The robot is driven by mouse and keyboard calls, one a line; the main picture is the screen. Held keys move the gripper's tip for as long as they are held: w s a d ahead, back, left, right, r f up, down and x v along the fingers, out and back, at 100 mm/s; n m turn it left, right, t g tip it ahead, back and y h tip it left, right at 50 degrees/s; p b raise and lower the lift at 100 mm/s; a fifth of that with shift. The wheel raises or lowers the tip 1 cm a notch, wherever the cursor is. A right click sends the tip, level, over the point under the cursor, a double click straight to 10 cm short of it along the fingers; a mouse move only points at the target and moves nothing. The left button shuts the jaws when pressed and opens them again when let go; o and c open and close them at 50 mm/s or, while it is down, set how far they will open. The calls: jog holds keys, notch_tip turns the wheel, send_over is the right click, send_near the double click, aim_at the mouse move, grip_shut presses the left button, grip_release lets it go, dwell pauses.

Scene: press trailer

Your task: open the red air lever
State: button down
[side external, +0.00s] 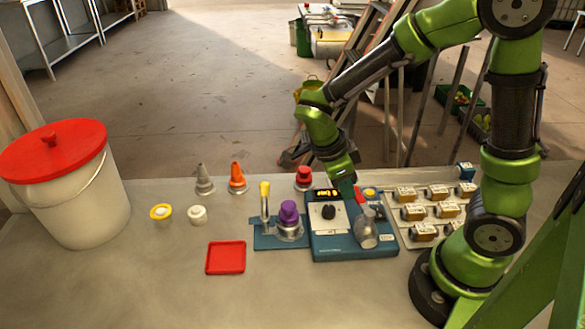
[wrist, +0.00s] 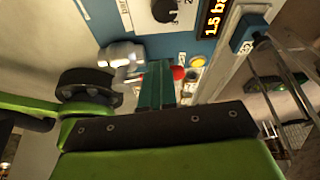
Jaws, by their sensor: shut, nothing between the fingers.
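The red air lever (side external: 360,195) shows as a small red piece on the right part of the blue control box (side external: 325,246), beside a yellow button (side external: 369,191). In the wrist view a red part (wrist: 178,72) shows just right of my fingertips; I cannot tell whether they touch it. My gripper (side external: 352,201) points down over the box, its teal fingers shut with nothing between them; they also show in the wrist view (wrist: 158,66). The fingers partly hide the lever's surroundings, and its exact position is unclear.
A grey metal fitting (side external: 366,232) stands at the box's front right. A black knob (side external: 328,212) and lit display (side external: 327,194) are left of my fingers.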

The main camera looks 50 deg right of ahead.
jog(key=shift+s+d+m, duration=0.15)
jog(key=shift+d+m, duration=0.4)
jog(key=shift+m, duration=0.35)
jog(key=shift+w+a, duration=1.3)
jog(key=shift+a, duration=0.05)
jog(key=v, duration=1)
jog(key=shift+w, duration=0.2)
